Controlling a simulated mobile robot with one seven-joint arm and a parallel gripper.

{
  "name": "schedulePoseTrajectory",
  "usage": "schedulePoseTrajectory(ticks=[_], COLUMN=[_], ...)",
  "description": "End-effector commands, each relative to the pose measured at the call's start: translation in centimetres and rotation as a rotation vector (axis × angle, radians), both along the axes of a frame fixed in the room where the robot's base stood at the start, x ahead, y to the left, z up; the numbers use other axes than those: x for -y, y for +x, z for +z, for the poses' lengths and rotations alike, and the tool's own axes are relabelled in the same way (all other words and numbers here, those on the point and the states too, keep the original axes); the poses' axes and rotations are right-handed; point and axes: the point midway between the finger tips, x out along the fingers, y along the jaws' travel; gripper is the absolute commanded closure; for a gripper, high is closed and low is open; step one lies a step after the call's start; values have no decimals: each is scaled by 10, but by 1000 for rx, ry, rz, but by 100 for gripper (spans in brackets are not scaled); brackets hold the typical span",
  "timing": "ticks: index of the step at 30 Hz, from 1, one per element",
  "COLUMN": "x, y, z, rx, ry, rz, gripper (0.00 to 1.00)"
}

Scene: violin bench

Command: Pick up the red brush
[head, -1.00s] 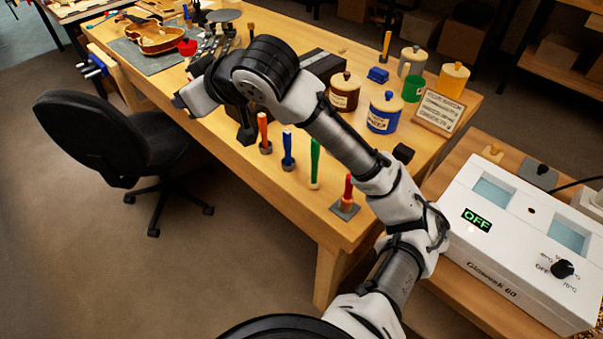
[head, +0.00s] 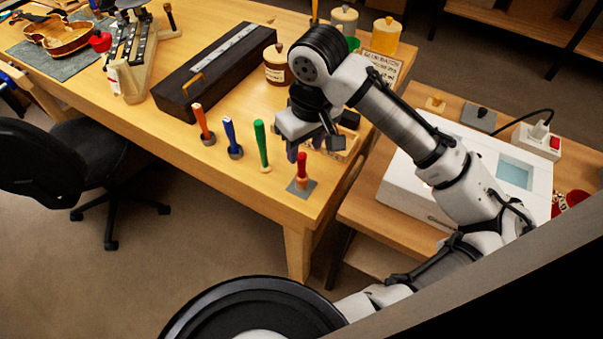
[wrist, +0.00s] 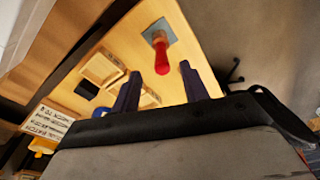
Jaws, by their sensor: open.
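The red brush (head: 302,171) stands upright, red handle up, on a small grey pad (head: 307,189) near the front right corner of the bench. Its lower end is a lighter wooden colour. In the wrist view the red brush (wrist: 161,53) lies beyond and between the fingertips, with the grey pad (wrist: 153,30) under it. My gripper (head: 300,150) points down, just above and behind the brush in the head view. In the wrist view my gripper (wrist: 160,80) has its two dark fingers apart, with nothing between them. It looks apart from the brush.
Green (head: 261,145), blue (head: 231,137) and orange (head: 202,124) handled brushes stand in a row to the left. A long dark box (head: 215,75) lies behind them. A jar (head: 277,66) stands behind my gripper. A white heater box (head: 400,185) is on the right table.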

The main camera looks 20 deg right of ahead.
Motion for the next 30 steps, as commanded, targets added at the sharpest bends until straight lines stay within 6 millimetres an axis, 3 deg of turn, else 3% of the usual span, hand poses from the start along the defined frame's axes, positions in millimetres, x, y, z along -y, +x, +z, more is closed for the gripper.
schedulePoseTrajectory(ticks=[8,18,27,30], x=[-1,-5,-5,-5], y=[3,8,9,9], z=[-21,-63,-68,-68], rx=[2,2,4,4], ry=[1,1,0,0], rz=[0,0,1,1], gripper=[55,55,55,69])
